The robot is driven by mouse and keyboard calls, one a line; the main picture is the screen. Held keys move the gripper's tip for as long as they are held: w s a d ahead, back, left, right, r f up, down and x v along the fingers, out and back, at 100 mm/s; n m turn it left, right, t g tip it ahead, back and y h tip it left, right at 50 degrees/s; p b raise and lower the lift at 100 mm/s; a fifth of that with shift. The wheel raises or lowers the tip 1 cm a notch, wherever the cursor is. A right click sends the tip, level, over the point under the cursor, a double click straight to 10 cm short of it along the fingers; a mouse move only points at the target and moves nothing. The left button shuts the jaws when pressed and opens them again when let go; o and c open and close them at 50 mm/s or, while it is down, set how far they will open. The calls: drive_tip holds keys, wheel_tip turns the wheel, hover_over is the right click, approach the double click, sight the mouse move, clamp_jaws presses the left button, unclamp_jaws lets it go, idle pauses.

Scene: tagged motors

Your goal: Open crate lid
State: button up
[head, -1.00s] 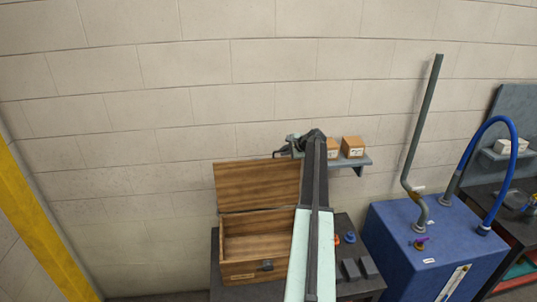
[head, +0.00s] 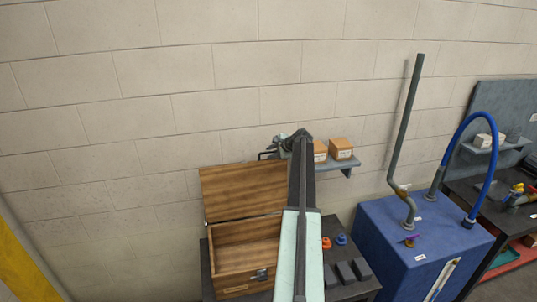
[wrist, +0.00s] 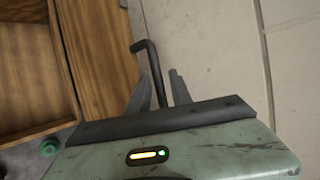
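The wooden crate (head: 226,282) stands on a dark table, with its front latch (head: 261,274) facing me. Its lid (head: 243,190) is raised and stands up along the back edge near the wall. The interior looks empty where I see it; my arm covers the right side. In the wrist view the lid (wrist: 97,50) is at left, beside the gripper and apart from the fingers. My gripper (wrist: 162,80) shows two dark fingers with a gap between them.
A wall shelf (head: 345,163) with small boxes (head: 341,148) is behind and right of my arm. A blue cabinet (head: 400,235) with a tall pipe (head: 405,130) stands at right.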

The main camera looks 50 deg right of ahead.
drive_tip(key=shift+a, duration=0.2)
drive_tip(key=shift+s+r+p, duration=0.15)
drive_tip(key=shift+r+p, duration=0.05)
drive_tip(key=shift+p, duration=0.1)
drive_tip(key=p+v, duration=0.4)
drive_tip(key=v, duration=0.3)
drive_tip(key=shift+s, duration=0.25)
drive_tip(key=shift+d, duration=0.1)
